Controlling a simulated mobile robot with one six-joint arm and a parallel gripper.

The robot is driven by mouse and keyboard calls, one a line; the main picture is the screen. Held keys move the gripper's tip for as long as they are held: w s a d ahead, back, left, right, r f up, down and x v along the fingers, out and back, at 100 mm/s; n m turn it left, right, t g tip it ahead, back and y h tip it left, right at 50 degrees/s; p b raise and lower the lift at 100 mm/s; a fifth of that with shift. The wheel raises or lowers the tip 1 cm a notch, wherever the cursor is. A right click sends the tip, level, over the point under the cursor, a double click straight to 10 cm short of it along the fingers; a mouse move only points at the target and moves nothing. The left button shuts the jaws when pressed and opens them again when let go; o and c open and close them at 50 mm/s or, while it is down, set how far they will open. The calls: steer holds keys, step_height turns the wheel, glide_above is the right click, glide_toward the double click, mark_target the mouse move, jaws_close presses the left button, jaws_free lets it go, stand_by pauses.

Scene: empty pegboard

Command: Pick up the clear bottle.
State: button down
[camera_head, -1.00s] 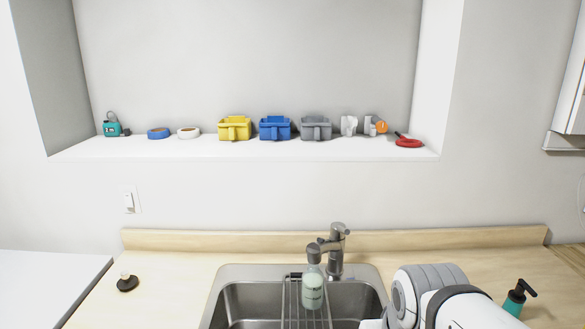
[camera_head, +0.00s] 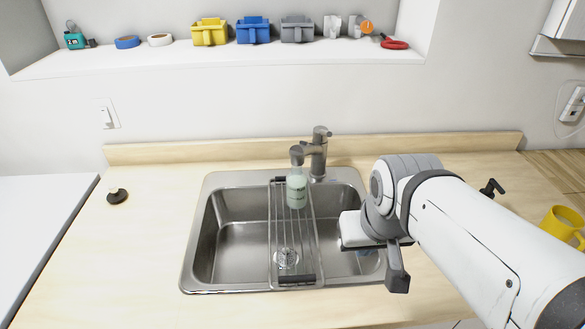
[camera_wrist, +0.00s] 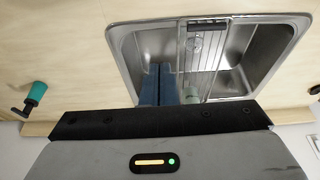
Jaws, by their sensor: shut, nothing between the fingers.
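The clear bottle (camera_head: 297,192) is a pump bottle with pale green contents and a grey top. It stands upright on the wire rack (camera_head: 281,235) across the sink, in front of the faucet. In the wrist view a pale green part of the bottle (camera_wrist: 190,95) shows beside the fingers, mostly hidden behind the gripper body. My gripper (camera_wrist: 158,84) has blue fingers that are shut together and empty. In the head view my gripper (camera_head: 365,252) is over the right side of the sink, to the right of the bottle and apart from it, with its fingers mostly hidden.
The steel sink (camera_head: 237,284) has a faucet (camera_head: 318,155) close behind the bottle. A yellow mug (camera_head: 560,222) stands at the far right. A teal dispenser (camera_wrist: 36,92) stands on the counter. The left counter is clear except for a small black-based item (camera_head: 117,196).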

mark_target(289, 173)
steer(key=c, duration=2.2)
jaws_free()
